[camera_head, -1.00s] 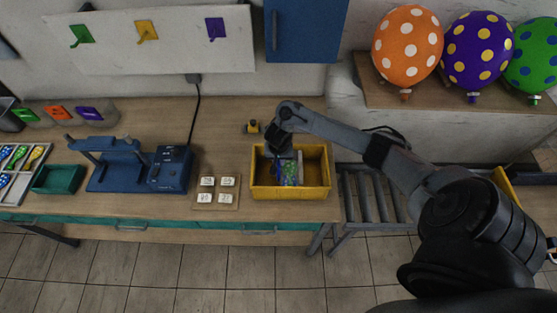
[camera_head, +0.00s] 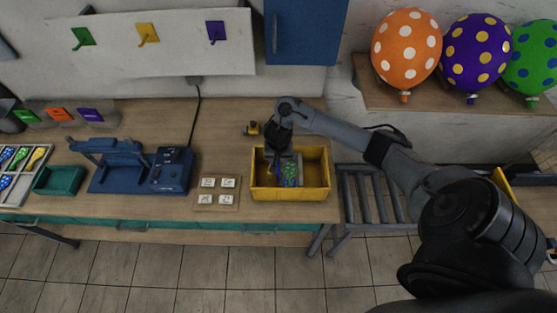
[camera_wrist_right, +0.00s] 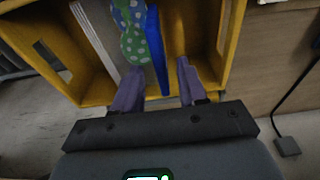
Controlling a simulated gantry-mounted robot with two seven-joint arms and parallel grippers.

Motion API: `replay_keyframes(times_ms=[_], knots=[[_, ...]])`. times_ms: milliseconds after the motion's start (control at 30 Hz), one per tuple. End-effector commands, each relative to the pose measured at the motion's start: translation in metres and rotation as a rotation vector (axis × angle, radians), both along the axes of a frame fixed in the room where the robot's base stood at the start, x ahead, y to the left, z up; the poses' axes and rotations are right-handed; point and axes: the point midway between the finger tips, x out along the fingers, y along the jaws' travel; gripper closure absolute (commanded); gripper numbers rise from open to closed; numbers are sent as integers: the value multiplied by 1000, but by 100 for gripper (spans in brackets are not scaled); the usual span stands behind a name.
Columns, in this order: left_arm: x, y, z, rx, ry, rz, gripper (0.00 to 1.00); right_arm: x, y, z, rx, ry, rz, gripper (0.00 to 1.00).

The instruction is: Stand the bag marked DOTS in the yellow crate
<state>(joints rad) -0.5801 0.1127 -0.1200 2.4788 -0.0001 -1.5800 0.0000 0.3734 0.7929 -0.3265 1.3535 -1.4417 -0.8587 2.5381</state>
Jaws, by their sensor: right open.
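The yellow crate (camera_head: 318,194) stands on the bench, and its wall also shows in the wrist view (camera_wrist_right: 232,40). A green bag-like item with pale dots (camera_head: 289,174) stands inside it; it appears at the top of the wrist view (camera_wrist_right: 131,30). No DOTS marking is readable. My right gripper (camera_head: 281,168) reaches down into the crate. In the wrist view its purple fingers (camera_wrist_right: 160,85) are apart, with a blue upright strip (camera_wrist_right: 156,50) beside the green item, reaching down toward the gap between them. No grip shows. My left gripper is not seen.
A pale upright panel (camera_wrist_right: 95,42) stands in the crate beside the green item. A board with several white tiles (camera_head: 217,192) lies left of the crate, and a small yellow-black object (camera_head: 252,128) lies behind it. A roller rack (camera_head: 372,200) stands at the right.

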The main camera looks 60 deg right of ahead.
Motion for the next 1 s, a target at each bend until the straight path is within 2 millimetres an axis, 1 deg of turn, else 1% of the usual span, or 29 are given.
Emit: replay_keyframes(times_ms=[33, 100, 300, 500, 567, 667, 767, 833, 867, 900, 967, 1000], knots=[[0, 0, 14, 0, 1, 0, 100, 0, 0, 18, -3, -1, 2, 58], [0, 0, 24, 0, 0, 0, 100, -1, 2, 32, -3, -2, 1, 58], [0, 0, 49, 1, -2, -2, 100, -4, 6, 62, -5, 0, 2, 58], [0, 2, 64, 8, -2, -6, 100, -6, 9, 82, -2, 0, 2, 58], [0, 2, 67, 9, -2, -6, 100, -6, 11, 86, -1, 0, 3, 58], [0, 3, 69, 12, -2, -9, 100, -7, 20, 85, 2, -7, 34, 58], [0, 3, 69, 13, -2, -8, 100, -4, 43, 78, 10, -33, 126, 58], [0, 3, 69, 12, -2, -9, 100, -2, 70, 70, 17, -66, 229, 58], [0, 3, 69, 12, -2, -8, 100, -2, 84, 66, 20, -84, 282, 58], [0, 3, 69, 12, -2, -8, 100, -1, 104, 62, 22, -113, 355, 58], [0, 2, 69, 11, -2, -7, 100, -3, 137, 58, 21, -161, 472, 58], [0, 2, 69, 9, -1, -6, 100, -4, 160, 57, 17, -196, 547, 58]])
